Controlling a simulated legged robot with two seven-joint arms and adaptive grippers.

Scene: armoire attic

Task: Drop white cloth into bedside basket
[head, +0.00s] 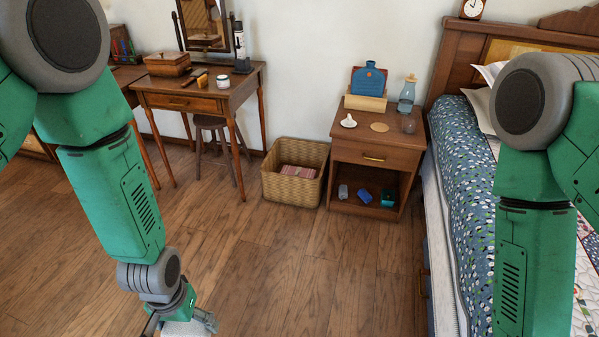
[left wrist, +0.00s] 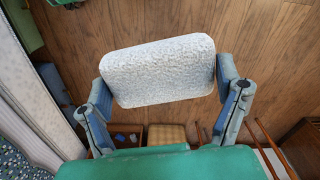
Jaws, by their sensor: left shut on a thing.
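My left gripper (head: 181,322) is at the bottom left of the head view, over the wooden floor. It is shut on the white cloth (left wrist: 160,70), a pale textured block with rounded corners that lies between both fingers in the left wrist view. In the head view only a bit of the cloth (head: 186,329) shows at the bottom edge. The wicker basket (head: 291,188) stands on the floor left of the nightstand, farther off than the gripper, with a reddish striped thing inside. My right arm shows at the right, but its gripper is out of view.
The nightstand (head: 377,154) holds a blue-topped item, a bottle and small things, with several items on its lower shelf. The bed (head: 457,190) stands at the right. A desk (head: 205,98) with a stool (head: 212,123) is at the back left. The floor (head: 290,270) before the basket is clear.

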